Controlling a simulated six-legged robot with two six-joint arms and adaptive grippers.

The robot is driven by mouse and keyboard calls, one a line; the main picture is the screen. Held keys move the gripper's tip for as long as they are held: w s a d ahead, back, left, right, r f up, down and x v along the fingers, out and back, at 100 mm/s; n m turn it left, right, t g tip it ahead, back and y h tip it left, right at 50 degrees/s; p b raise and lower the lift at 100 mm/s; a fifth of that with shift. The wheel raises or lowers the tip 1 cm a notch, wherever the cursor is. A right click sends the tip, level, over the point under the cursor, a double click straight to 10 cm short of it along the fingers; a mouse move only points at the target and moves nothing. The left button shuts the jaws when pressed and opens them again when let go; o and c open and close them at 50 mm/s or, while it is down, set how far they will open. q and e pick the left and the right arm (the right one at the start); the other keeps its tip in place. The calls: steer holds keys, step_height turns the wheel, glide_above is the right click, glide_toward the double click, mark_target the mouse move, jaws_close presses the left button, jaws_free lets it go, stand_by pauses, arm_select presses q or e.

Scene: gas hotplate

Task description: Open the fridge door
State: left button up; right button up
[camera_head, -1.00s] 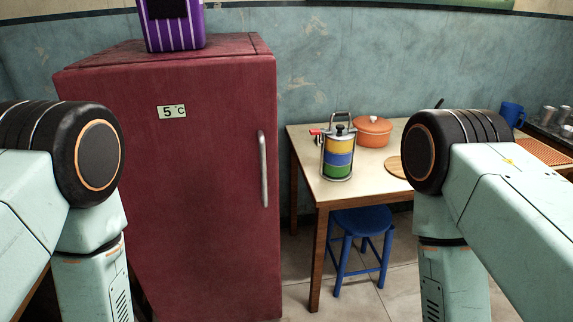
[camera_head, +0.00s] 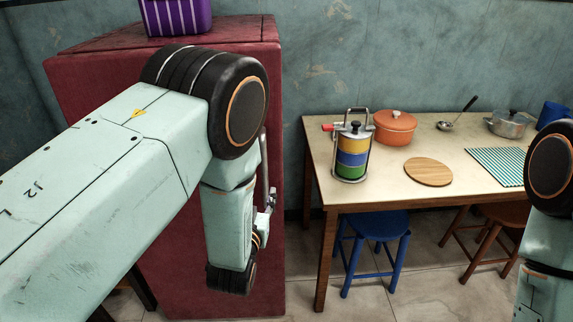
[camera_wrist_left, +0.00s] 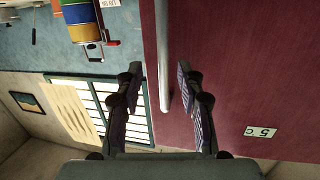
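The dark red fridge (camera_head: 110,130) stands at the left with its door closed. Its vertical metal handle (camera_head: 265,172) is partly hidden behind my left arm. My left gripper (camera_head: 268,200) is at the handle, partly hidden by its own wrist. In the left wrist view, my left gripper (camera_wrist_left: 160,72) is open. The handle (camera_wrist_left: 161,45) runs between its two fingers, with a gap on each side. The fridge door (camera_wrist_left: 240,60) fills the right of that view. My right arm shows at the right edge of the head view; its gripper is out of frame.
A wooden table (camera_head: 395,180) stands right of the fridge, holding a striped canister (camera_head: 351,155), an orange pot (camera_head: 395,128) and a round board (camera_head: 429,172). A blue stool (camera_head: 376,226) is under it. A purple striped box (camera_head: 176,16) sits on the fridge.

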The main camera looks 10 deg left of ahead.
mark_target(263, 171)
arm_select(q)
steer(key=shift+t, duration=0.5)
steer(key=w, duration=0.2)
steer(key=w+r, duration=0.1)
steer(key=w, duration=0.2)
steer(key=w+a, duration=0.1)
steer(key=w, duration=0.1)
steer(key=shift+w+r+b, duration=0.2)
steer(key=shift+r+b, duration=0.15)
steer(key=shift+b, duration=0.05)
steer(key=shift+w+a+r, duration=0.15)
steer(key=shift+a, duration=0.1)
steer(key=shift+w+d, duration=0.2)
steer(key=shift+d, duration=0.15)
steer(key=shift+a, duration=0.1)
steer(key=c, duration=0.3)
steer(key=shift+s+a, duration=0.1)
steer(key=c, duration=0.3)
jaws_close()
